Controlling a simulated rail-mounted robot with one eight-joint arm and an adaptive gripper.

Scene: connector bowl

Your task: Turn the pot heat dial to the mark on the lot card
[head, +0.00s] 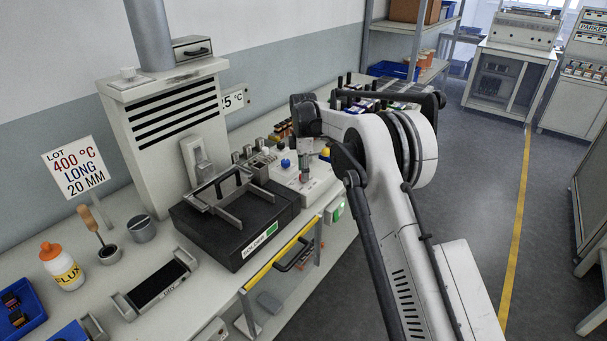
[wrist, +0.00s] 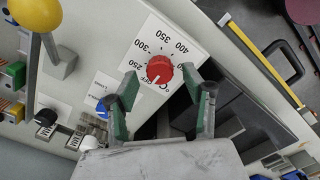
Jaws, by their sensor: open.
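The red heat dial (wrist: 159,70) sits on a white scale plate (wrist: 176,32) in the wrist view. The plate carries OFF, 250, 300, 350, 400 and °C. A small pale line shows on the dial's lower side, on the OFF side; its exact reading is hard to tell. My gripper (wrist: 161,82) is open, with one green-padded finger on each side of the dial. I cannot tell whether the fingers touch it. The lot card (head: 77,168) in the head view reads 400 °C, LONG, 20 MM. My arm partly blocks the bench there.
A black box (head: 232,222) with a metal frame stands on the bench. A flux bottle (head: 62,267) and a black tray (head: 158,284) are at the left. A yellow ball (wrist: 36,14) on a post stands near the gripper.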

